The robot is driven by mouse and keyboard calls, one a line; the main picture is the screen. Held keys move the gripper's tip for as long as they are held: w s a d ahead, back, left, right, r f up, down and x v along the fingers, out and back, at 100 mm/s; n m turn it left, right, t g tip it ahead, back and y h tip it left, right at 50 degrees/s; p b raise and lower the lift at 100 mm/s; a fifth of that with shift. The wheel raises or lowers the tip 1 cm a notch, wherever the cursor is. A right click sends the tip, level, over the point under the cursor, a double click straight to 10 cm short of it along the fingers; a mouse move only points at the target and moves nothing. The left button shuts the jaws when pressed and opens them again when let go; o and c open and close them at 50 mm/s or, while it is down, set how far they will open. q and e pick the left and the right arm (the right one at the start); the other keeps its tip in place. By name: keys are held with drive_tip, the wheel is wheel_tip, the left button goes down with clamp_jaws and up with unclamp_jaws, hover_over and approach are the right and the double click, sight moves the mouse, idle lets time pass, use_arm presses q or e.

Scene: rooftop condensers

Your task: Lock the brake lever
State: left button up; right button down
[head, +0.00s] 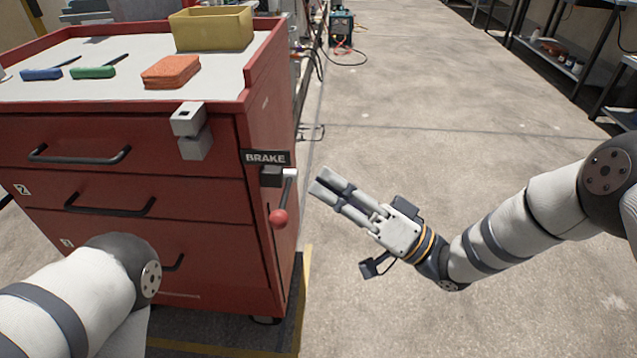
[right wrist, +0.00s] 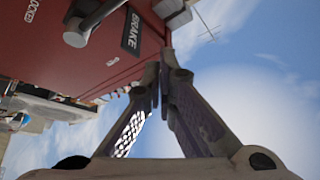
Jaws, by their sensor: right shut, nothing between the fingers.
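The brake lever is on the right side of the red tool cabinet (head: 222,245), below a black BRAKE label (head: 267,157). Its thin arm hangs down from a grey pivot block and ends in a red ball knob (head: 279,218). My right gripper (head: 320,184) is shut and empty, just right of the lever and apart from it, with its fingers pointing up-left toward it. In the right wrist view the shut fingertips (right wrist: 164,68) lie below the BRAKE label (right wrist: 131,30), and the red knob cannot be made out. My left gripper is out of view.
The cabinet top holds a yellow bin (head: 211,29), an orange sponge (head: 171,71), and blue (head: 42,73) and green (head: 93,72) tools. A grey latch block (head: 190,130) juts from the front. Open concrete floor lies to the right, with shelving beyond.

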drive_tip(key=v, duration=0.6)
drive_tip(key=shift+f+b, duration=0.35)
drive_tip(key=shift+f, duration=0.1)
drive_tip(key=shift+s+d, duration=0.1)
